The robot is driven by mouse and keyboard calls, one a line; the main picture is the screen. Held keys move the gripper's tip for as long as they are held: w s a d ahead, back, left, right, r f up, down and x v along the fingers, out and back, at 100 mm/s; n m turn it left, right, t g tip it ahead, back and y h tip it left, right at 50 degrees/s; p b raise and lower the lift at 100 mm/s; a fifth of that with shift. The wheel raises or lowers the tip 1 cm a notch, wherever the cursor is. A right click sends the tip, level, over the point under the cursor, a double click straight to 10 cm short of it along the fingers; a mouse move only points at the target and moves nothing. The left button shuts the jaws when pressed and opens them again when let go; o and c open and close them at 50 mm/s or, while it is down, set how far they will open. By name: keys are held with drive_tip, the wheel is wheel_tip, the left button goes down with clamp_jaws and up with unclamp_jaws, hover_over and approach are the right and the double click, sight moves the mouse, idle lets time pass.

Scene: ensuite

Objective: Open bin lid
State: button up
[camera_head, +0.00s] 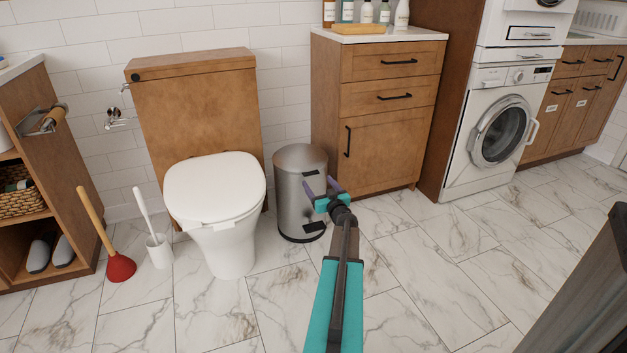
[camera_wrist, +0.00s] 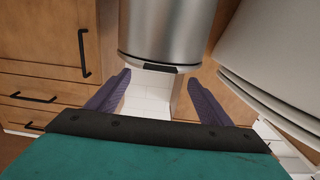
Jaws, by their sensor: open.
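The bin (camera_head: 291,200) is a brushed steel cylinder standing on the floor between the toilet and the wooden cabinet. Its lid (camera_head: 299,155) looks closed. A small dark tab shows at the front of its upper rim, and a black pedal (camera_head: 314,226) sits at its base. My gripper (camera_head: 321,190) is open and empty in front of the bin's upper part. In the wrist view, which looks upside down, the bin (camera_wrist: 165,30) is ahead, with the dark tab (camera_wrist: 160,68) between the purple fingers (camera_wrist: 159,78). I cannot tell whether they touch it.
The toilet (camera_head: 218,195) stands close on the bin's left. The wooden cabinet (camera_head: 385,110) is behind on the right. A red plunger (camera_head: 120,267) and a white brush holder (camera_head: 159,252) are further left. A washing machine (camera_head: 497,130) is at right. The marble floor in front is clear.

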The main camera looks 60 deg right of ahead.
sight(313, 174)
drive_tip(key=b+x, duration=0.2)
drive_tip(key=x, duration=0.4)
drive_tip(key=shift+c, duration=0.3)
drive_tip(key=shift+d, duration=0.1)
drive_tip(key=c, duration=1.4)
